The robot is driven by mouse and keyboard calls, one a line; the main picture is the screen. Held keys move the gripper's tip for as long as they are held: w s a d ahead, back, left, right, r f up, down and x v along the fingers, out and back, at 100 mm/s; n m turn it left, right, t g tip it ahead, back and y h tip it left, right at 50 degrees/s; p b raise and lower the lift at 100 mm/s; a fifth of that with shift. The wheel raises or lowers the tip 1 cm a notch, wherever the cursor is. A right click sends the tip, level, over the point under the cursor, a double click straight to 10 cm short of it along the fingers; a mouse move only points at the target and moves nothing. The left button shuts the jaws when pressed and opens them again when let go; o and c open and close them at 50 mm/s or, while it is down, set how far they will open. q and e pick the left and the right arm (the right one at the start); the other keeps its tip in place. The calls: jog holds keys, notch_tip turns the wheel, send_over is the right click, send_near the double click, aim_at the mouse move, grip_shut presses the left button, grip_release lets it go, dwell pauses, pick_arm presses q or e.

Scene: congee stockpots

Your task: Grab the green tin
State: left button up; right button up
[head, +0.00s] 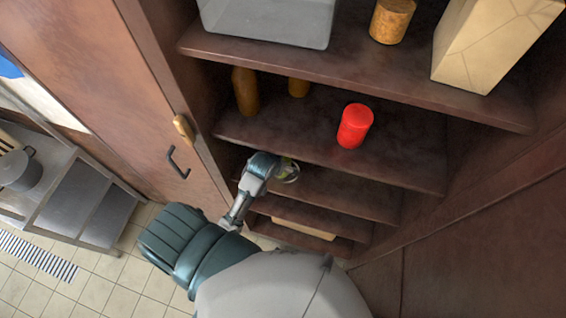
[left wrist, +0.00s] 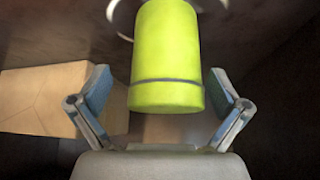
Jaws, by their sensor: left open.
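The green tin (left wrist: 168,55) is a yellow-green cylinder with a dark band near its lower end in the left wrist view. It lies ahead of my left gripper (left wrist: 160,90), with the open fingers to either side of its near end and gaps between. In the head view my left gripper (head: 272,165) reaches into a lower shelf of the dark wood cabinet, and only a small part of the green tin (head: 289,169) shows past it. My right gripper is not in view.
A red can (head: 355,126) and brown bottles (head: 246,92) stand on the shelf (head: 300,125) above. A clear bin (head: 268,20), a cork-like jar (head: 391,20) and a tan box (head: 492,38) are on the top shelf. A pale box (left wrist: 45,105) lies left of the tin.

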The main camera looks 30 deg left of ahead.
pick_arm(q)
jog(key=shift+w+a+f, duration=0.1)
jog(key=shift+w+a, duration=0.05)
jog(key=shift+w, duration=0.45)
jog(key=shift+w+a+f, duration=0.1)
jog(key=shift+w, duration=0.5)
jog(key=shift+w+a+f, duration=0.2)
jog(key=shift+a+f, duration=0.15)
jog(key=shift+s+d, duration=0.1)
jog(key=shift+d, duration=0.15)
jog(key=c, duration=1.3)
jog(key=shift+d, duration=0.1)
jog(key=shift+c, duration=0.7)
jog(key=shift+r, duration=0.1)
